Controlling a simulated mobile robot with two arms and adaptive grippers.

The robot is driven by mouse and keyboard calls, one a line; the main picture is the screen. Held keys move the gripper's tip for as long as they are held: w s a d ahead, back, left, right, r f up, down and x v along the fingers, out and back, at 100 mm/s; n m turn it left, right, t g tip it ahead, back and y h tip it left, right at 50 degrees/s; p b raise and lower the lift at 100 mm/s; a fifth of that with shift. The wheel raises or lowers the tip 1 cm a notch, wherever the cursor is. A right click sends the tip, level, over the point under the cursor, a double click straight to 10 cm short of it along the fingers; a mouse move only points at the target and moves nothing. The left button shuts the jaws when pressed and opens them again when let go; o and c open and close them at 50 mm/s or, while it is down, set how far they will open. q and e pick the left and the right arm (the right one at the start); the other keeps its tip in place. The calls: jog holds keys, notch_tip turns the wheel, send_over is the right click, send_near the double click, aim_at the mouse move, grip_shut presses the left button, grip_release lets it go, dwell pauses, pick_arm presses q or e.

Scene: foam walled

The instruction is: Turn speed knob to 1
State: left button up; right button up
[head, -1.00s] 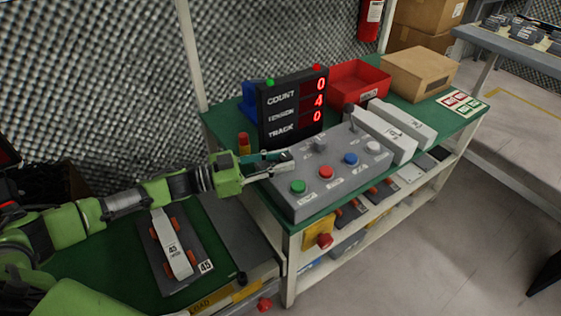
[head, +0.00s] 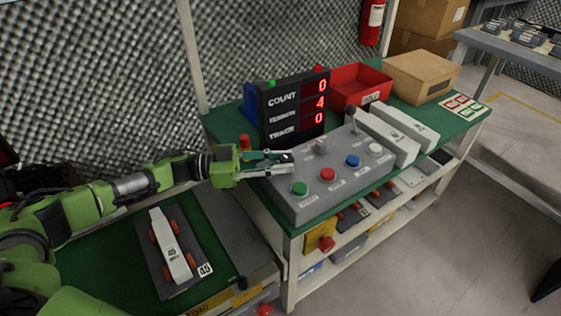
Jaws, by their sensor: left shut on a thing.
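The grey control box (head: 325,204) stands on the green-topped bench. My left gripper (head: 287,161), with teal fingers on a green wrist, reaches in from the left. It is shut on the speed knob at the back left of the box's top. The fingers hide most of the knob, and I cannot read its setting. A second grey knob (head: 320,147) stands to the right of the fingers. The display (head: 294,105) shows red digits: 0 for count, 4 for tension and 0 for track. My right gripper is out of view.
Green (head: 299,189), red (head: 327,174), blue (head: 353,160) and white buttons line the box's front. A black lever (head: 352,117) stands at its back right. A red bin (head: 362,87) and a cardboard box (head: 420,77) are behind.

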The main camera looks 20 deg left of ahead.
pick_arm(q)
jog(key=o, duration=1.1)
jog(key=shift+o, duration=0.2)
jog(key=v, duration=1.2)
